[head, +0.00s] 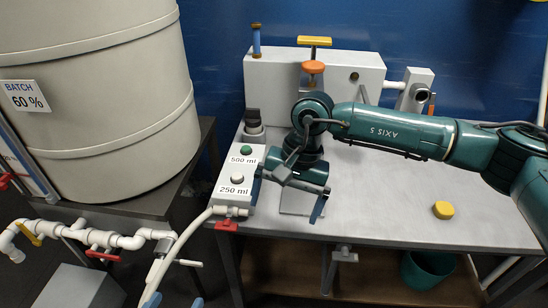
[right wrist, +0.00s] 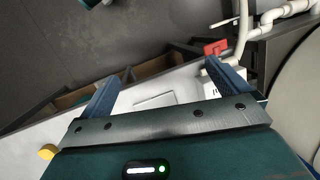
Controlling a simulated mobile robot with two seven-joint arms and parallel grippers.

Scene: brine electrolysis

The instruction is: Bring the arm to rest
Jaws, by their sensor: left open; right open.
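My right arm comes in from the right in the head view and bends down over the left part of the grey bench (head: 400,220). My right gripper (head: 287,206) points down beside the dosing button box, its two blue fingers apart. In the right wrist view my right gripper (right wrist: 163,88) has nothing between its fingers but the pale bench and a faint square outline below. Of my left gripper (head: 174,301), only two blue fingertips show at the bottom edge of the head view, set apart. The rest of my left arm is out of view.
The button box (head: 233,200) has a green 500 ml button (head: 246,150) and a white 250 ml button (head: 237,178). A large tank (head: 110,110) and white pipes with red valves (head: 102,255) stand left.

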